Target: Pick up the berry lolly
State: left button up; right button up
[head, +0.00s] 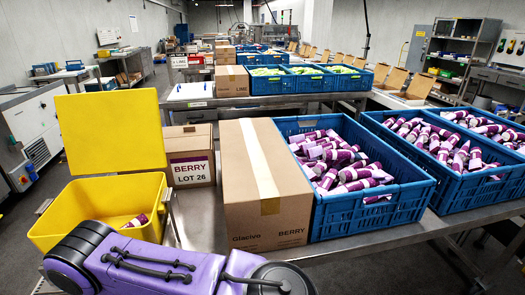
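Berry lollies, purple and white tubes, lie heaped in the near blue crate (352,222) in the middle right. More of the same kind lie in a second blue crate (480,195) at the right. One lolly (136,221) lies inside the yellow bin (60,238) at the left, apart from the rest and partly hidden by the bin's front and my arm. A purple link of one of my arms crosses the bottom foreground. Neither gripper shows in the picture.
A tall closed carton marked BERRY (265,210) stands between the bin and the near crate. A smaller carton labelled BERRY LOT 26 (191,170) stands behind the bin. The yellow lid (110,130) stands up at the bin's back. Bare steel table (202,215) shows between bin and carton.

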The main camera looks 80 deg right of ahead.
aim_at(346, 154)
jog(key=u, duration=0.15)
jog(key=k, duration=2.3)
jog(key=z, duration=0.1)
